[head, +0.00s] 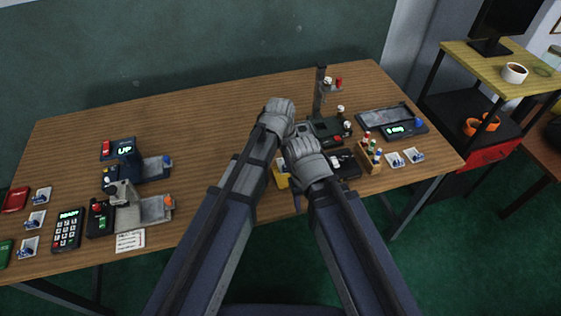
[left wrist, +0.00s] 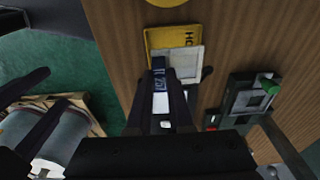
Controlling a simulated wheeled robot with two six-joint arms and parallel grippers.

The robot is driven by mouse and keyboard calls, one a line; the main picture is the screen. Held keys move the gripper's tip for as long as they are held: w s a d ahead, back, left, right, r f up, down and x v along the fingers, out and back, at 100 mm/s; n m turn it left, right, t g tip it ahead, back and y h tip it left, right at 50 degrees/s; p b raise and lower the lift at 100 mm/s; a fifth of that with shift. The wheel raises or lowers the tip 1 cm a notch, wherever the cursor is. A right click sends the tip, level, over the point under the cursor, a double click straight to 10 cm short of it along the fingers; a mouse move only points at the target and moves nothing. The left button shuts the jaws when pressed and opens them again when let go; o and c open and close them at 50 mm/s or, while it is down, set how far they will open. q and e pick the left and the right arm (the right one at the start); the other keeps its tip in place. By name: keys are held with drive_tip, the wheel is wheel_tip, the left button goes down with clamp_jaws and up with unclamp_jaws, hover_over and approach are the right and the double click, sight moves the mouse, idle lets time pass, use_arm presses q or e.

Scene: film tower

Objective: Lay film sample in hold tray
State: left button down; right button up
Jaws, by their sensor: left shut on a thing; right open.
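The film sample (left wrist: 160,92) is a small piece with a dark blue printed part and a white part. My left gripper (left wrist: 160,80) is shut on it, at the near edge of the yellow hold tray (left wrist: 151,38). The sample's far end overlaps the tray's pale inner area; whether it touches is unclear. In the head view my left gripper (head: 279,108) is the higher one and hides the sample. A yellow corner of the tray (head: 281,179) shows between my arms. My right gripper (head: 304,148) is open, just below and right of the left; its fingertips are hard to see.
A dark device with a green knob (left wrist: 250,96) stands right of the tray. A post stand (head: 320,95), a wooden rack of small bottles (head: 369,157) and a flat screen device (head: 391,122) stand to the right. Bare table (head: 200,110) lies at the back left.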

use_arm(q)
drive_tip(key=shift+f+b, duration=2.75)
drive_tip(key=shift+f, duration=0.2)
drive_tip(key=c, duration=0.7)
unclamp_jaws()
drive_tip(key=shift+c, duration=0.2)
drive_tip(key=shift+o, duration=0.3)
drive_tip(key=o, duration=0.5)
drive_tip(key=shift+r, duration=0.1)
